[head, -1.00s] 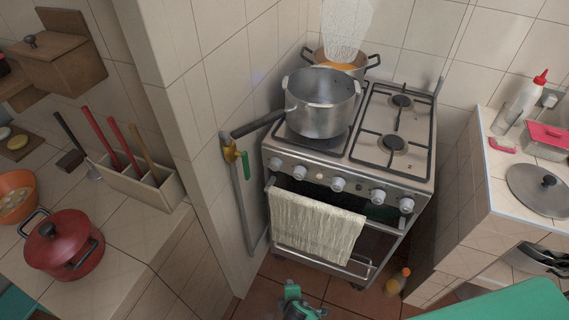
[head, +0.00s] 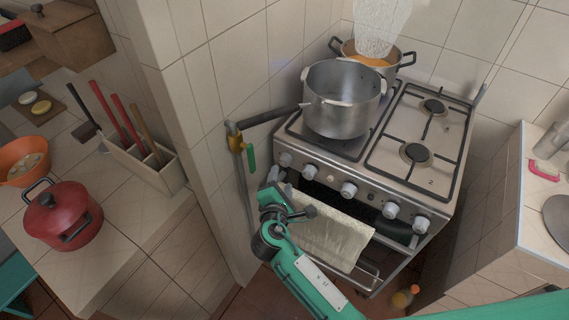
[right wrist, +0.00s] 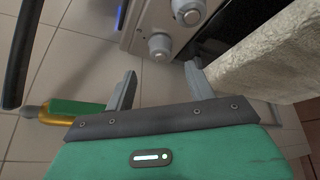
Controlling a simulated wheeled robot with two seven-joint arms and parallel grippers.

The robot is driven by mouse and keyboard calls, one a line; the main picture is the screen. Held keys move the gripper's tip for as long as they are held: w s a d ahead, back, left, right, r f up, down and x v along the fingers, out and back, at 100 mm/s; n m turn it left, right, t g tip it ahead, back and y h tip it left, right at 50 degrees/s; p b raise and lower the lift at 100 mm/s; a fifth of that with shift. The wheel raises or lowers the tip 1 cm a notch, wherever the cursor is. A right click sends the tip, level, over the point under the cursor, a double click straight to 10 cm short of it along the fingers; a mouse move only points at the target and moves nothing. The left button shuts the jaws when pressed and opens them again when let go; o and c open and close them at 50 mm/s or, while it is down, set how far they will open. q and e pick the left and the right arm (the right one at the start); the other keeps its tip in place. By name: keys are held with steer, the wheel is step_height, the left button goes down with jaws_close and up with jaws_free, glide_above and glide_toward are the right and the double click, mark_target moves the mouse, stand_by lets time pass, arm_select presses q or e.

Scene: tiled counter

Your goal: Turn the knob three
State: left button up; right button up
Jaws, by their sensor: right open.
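The stove (head: 400,190) has a row of several pale knobs on its front panel. The middle knob, third from the left (head: 349,189), shows clear of my arm in the head view. My right gripper (head: 276,180) is in front of the stove's left front corner, below the leftmost knob (head: 285,159). In the right wrist view my right gripper (right wrist: 160,80) is open and empty. A knob (right wrist: 160,46) lies beyond and between its fingertips, apart from them, with another knob (right wrist: 188,11) further up. My left gripper is not in view.
A towel (head: 330,235) hangs on the oven handle beside my right arm. A yellow valve with a green lever (head: 250,157) is on the wall pipe left of the stove. Pots (head: 340,115) stand on the left burners. A bottle (head: 404,297) is on the floor.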

mark_target(284, 165)
steer(key=x, duration=0.6)
steer(key=shift+w+p, duration=0.1)
steer(key=shift+p, duration=0.3)
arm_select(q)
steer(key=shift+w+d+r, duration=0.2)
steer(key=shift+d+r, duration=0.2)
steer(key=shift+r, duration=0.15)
arm_select(e)
steer(key=shift+w+d+f, duration=0.15)
steer(key=shift+w+f, duration=0.1)
steer(key=shift+w, duration=0.3)
steer(key=shift+c, duration=0.4)
